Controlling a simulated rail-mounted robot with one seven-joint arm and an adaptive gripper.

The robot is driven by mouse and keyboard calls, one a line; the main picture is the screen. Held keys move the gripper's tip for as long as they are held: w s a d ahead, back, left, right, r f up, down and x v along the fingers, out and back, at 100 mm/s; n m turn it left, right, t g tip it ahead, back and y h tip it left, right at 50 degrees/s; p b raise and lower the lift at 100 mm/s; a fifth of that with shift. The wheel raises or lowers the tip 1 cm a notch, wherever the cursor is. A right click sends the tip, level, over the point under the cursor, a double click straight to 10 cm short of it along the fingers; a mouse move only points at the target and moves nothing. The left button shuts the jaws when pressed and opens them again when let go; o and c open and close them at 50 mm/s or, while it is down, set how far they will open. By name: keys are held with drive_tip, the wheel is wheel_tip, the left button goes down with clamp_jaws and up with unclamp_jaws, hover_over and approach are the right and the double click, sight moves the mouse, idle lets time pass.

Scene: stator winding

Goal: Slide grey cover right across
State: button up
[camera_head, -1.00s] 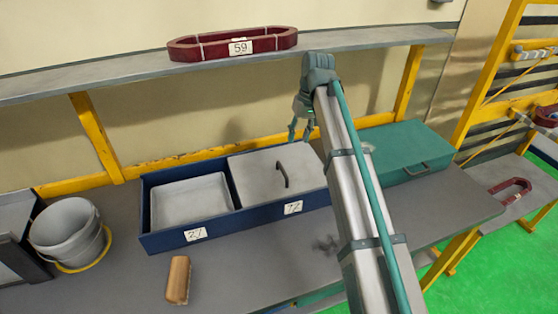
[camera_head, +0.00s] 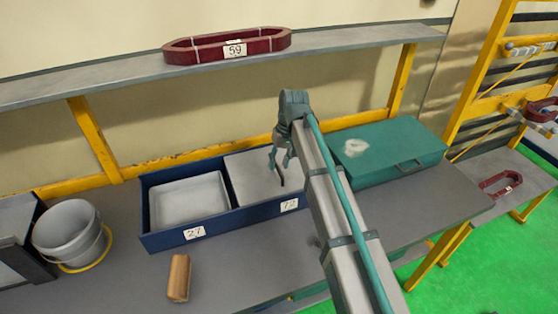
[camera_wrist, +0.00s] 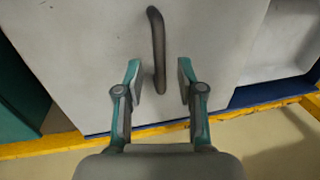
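The grey cover (camera_head: 246,172) lies over the right compartment of the blue bin (camera_head: 219,222), above the label 72. In the wrist view the cover (camera_wrist: 88,58) fills the middle, and its dark bar handle (camera_wrist: 157,45) stands up lengthwise. My gripper (camera_head: 281,163) is over the cover at the handle in the head view. In the wrist view its two fingers (camera_wrist: 160,82) are apart, one on each side of the handle's lower end, with gaps to it. The bin's left compartment (camera_head: 188,200) is uncovered. My arm hides the cover's right part in the head view.
A teal case (camera_head: 385,155) stands close to the bin's right. A grey bucket (camera_head: 68,230) and a wooden block (camera_head: 178,277) are at the left and front. A shelf (camera_head: 350,40) with a dark red coil (camera_head: 228,46) runs above. The bench front is partly clear.

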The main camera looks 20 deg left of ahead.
drive_tip(key=shift+f, duration=0.2)
clamp_jaws()
drive_tip(key=shift+s+a, duration=0.1)
drive_tip(key=shift+a, duration=0.05)
idle(0.3)
